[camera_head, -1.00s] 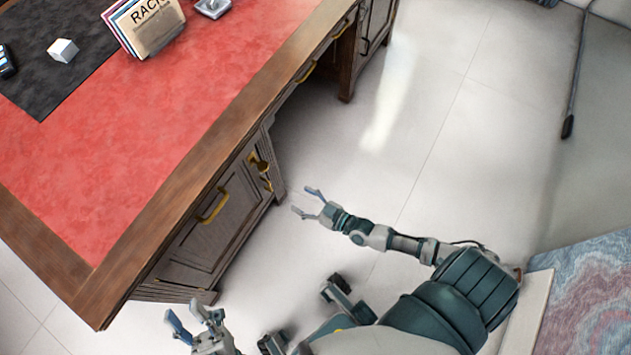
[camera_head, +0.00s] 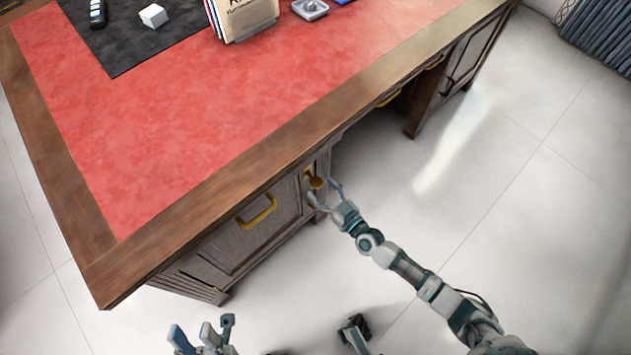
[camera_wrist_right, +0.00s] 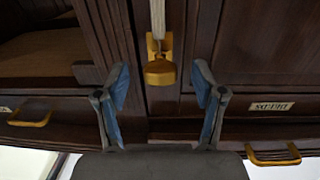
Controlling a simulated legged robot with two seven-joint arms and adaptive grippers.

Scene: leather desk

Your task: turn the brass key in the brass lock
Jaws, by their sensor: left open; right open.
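The brass key (camera_wrist_right: 160,73) sticks out of the brass lock (camera_wrist_right: 151,46) on the desk's dark wooden front. In the head view the key (camera_head: 316,183) is small and close to my right gripper (camera_head: 323,191). In the right wrist view my right gripper (camera_wrist_right: 160,88) is open, with one blue-padded finger on each side of the key and gaps between them. The key's shaft is hidden behind its rounded bow. My left gripper (camera_head: 202,331) is open and empty at the bottom of the head view, away from the desk front.
The desk (camera_head: 190,205) has a red leather top and a brass drawer handle (camera_head: 257,212) left of the lock. The floor (camera_head: 470,200) right of the desk is clear.

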